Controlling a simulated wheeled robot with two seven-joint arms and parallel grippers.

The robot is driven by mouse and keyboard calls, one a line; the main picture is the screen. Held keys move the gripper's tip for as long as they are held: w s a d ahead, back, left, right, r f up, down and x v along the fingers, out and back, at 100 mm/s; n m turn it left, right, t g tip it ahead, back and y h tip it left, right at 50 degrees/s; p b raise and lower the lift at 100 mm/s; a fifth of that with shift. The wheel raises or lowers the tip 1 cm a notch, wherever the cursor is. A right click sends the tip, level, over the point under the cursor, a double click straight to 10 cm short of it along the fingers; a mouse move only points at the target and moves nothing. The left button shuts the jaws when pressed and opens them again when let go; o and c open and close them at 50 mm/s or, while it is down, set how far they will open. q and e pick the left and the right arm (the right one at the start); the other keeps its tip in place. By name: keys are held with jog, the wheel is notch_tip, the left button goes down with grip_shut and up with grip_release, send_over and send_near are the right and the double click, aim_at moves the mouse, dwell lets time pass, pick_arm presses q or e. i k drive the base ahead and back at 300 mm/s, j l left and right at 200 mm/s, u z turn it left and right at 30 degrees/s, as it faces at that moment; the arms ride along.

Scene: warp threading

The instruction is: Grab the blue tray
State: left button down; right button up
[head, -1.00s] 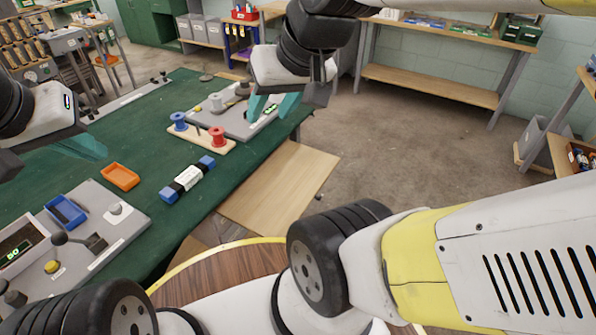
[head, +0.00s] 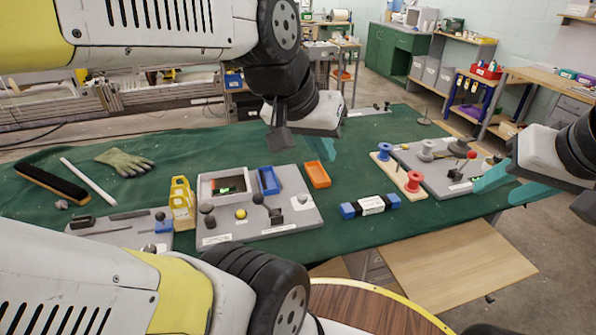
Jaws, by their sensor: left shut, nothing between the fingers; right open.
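The blue tray (head: 269,181) is a small open tray standing on the grey board (head: 265,228) in the middle of the green table. It is beside a white-rimmed bin with a lit display. My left gripper (head: 327,156) has teal fingers, shut and empty, and is in the air behind and to the right of the blue tray, near the orange tray (head: 317,175). My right gripper (head: 497,184) is open and empty at the table's right end, by the second grey board (head: 440,183). It is well away from the blue tray.
A yellow holder (head: 181,204) stands left of the grey board. A blue-ended bundle (head: 370,206) and a wooden strip with blue and red spools (head: 399,172) lie to the right. A glove (head: 124,161) and a brush (head: 52,184) lie far left.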

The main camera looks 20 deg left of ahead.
aim_at(268, 181)
jog(key=i+u, duration=0.1)
jog(key=u, duration=1.35)
jog(key=i+l+u, duration=0.2)
jog(key=i, duration=0.15)
